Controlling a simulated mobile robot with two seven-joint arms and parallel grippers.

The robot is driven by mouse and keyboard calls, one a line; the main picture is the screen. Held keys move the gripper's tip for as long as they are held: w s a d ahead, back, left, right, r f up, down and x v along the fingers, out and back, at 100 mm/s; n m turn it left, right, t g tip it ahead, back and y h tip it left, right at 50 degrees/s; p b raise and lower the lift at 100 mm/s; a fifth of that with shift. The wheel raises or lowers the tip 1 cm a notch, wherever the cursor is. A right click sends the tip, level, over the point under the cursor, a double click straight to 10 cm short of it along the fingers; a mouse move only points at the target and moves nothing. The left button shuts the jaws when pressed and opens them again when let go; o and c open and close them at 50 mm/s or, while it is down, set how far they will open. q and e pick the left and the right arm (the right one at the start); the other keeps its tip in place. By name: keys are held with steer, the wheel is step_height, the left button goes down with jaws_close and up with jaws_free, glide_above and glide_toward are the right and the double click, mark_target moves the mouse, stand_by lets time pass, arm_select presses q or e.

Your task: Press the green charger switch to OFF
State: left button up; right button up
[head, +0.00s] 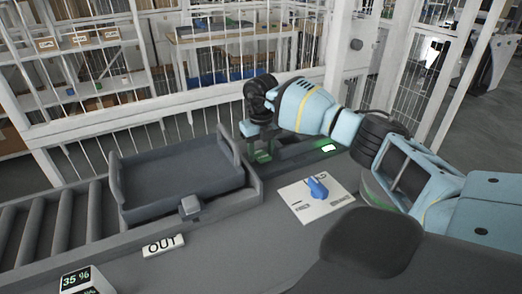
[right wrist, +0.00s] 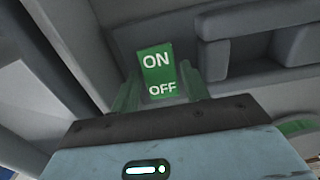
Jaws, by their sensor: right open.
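The green charger switch (right wrist: 157,62) is a rocker marked ON at the top and OFF at the bottom in the right wrist view. Its ON half looks larger and the OFF half foreshortened; I cannot tell for sure which half is pressed in. My right gripper (head: 262,156) is open, with its two greenish fingers pointing down at the grey console. In the right wrist view the fingers stand on either side of the OFF end, with nothing gripped. I cannot tell whether they touch the switch. In the head view the gripper largely hides the switch. My left gripper is not in view.
A grey tray (head: 180,174), an OUT sign (head: 164,246) and a 35 % display (head: 76,279) are to the left. A white barred fence (head: 200,98) stands behind.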

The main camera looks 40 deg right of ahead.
steer(key=c, duration=0.7)
steer(key=shift+s+r+t+h+p, duration=0.2)
steer(key=shift+s+t+h+p, duration=0.15)
steer(key=shift+t+p, duration=0.7)
steer(key=shift+s+f+t+p, duration=0.1)
steer(key=shift+f+t+p, duration=0.05)
steer(key=shift+t+p, duration=0.25)
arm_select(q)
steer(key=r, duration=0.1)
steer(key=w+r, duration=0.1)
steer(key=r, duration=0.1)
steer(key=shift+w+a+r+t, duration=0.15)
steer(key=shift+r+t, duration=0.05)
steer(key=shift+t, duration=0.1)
arm_select(e)
steer(key=shift+a+f+t+h, duration=0.1)
steer(key=shift+t+h, duration=0.15)
steer(key=shift+t, duration=0.3)
steer(key=o, duration=0.6)
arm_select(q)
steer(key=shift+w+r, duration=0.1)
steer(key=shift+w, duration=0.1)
arm_select(e)
steer(key=shift+o, duration=0.5)
